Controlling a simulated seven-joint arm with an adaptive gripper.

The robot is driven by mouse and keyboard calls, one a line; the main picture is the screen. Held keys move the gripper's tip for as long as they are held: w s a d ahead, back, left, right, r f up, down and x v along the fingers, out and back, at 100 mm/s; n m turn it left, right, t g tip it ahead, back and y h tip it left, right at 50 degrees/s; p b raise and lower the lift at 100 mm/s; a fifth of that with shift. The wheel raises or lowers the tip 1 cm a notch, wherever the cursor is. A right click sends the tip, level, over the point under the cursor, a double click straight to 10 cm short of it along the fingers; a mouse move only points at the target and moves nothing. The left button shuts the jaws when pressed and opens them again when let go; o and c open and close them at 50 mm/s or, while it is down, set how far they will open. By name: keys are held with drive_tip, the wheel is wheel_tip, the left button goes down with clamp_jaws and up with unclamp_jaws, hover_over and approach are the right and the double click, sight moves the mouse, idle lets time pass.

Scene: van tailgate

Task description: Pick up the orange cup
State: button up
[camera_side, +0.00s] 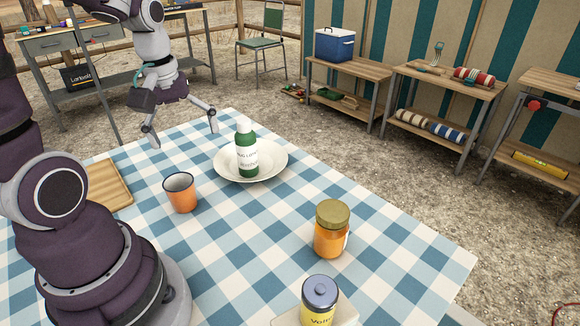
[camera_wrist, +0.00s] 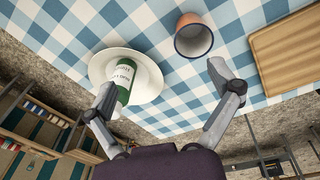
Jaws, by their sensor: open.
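The orange cup (camera_side: 181,194) stands upright on the blue and white checked tablecloth, left of the plate in the side view. Its open rim and dark inside show. In the wrist view the cup (camera_wrist: 193,37) is at the top, right of centre, beyond the fingertips. My gripper (camera_side: 184,135) is open and empty, raised above the far side of the table and apart from the cup. In the wrist view its two fingers are spread wide (camera_wrist: 161,82), and nothing is between them.
A green and white bottle (camera_side: 246,152) stands on a white plate (camera_side: 274,165) close to the cup. A wooden board (camera_side: 108,187) lies left of the cup. An orange jar with a gold lid (camera_side: 332,230) and a yellow canister (camera_side: 319,302) stand nearer. The cloth's right part is clear.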

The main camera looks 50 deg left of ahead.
sight(181, 191)
drive_tip(key=a+f+n, duration=0.1)
drive_tip(key=f, duration=0.3)
drive_tip(key=s+a+f+n+g, duration=0.1)
drive_tip(key=a+f+n, duration=0.1)
drive_tip(key=f, duration=0.3)
drive_tip(key=s+a+f+n, duration=0.1)
drive_tip(key=f+n, duration=0.1)
drive_tip(key=f, duration=0.3)
drive_tip(key=shift+s+a+h, duration=0.1)
drive_tip(key=shift+a+h, duration=0.15)
drive_tip(key=shift+h, duration=0.15)
drive_tip(key=c, duration=1.3)
